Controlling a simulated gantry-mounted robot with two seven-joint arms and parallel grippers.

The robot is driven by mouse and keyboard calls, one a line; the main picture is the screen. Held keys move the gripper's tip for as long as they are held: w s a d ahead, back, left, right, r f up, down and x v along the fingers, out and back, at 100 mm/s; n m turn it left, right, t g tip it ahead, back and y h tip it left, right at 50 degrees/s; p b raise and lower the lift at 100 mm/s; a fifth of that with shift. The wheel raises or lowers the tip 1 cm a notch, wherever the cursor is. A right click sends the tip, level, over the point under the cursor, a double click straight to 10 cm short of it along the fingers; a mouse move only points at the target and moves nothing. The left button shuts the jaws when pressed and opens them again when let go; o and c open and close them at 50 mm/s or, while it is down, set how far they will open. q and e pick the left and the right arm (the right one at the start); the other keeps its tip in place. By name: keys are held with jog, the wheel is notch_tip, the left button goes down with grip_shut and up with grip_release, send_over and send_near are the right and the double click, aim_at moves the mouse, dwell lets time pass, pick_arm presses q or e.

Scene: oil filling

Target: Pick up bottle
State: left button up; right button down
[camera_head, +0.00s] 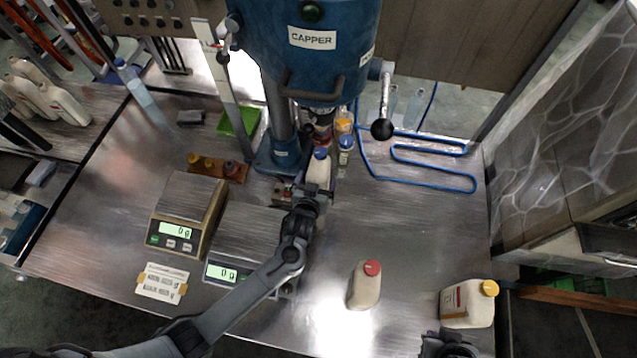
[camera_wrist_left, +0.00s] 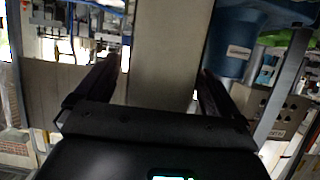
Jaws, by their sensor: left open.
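A cream bottle with a blue cap (camera_head: 318,168) stands under the capper. My left gripper (camera_head: 305,192) is right at the near side of this bottle, and its fingers are hard to make out there. In the left wrist view, my left gripper (camera_wrist_left: 160,68) is open, with a pale upright surface (camera_wrist_left: 165,40) filling much of the gap between its fingers. I cannot tell whether they touch it. A cream bottle with a red cap (camera_head: 365,287) and a larger one with a yellow cap (camera_head: 468,303) stand at the front right. My right gripper (camera_head: 450,346) is at the bottom edge, partly cut off.
The blue capper (camera_head: 315,70) has a lever with a black knob (camera_head: 382,129). Two scales (camera_head: 187,205) (camera_head: 240,240) stand left of my left gripper. Small bottles (camera_head: 345,142) stand behind the blue-capped one. Blue tubing (camera_head: 430,165) lies at the back right. The table's right middle is clear.

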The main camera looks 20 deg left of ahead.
pick_arm(q)
jog(key=shift+x, duration=0.9)
grip_shut()
jog(key=shift+r, duration=0.15)
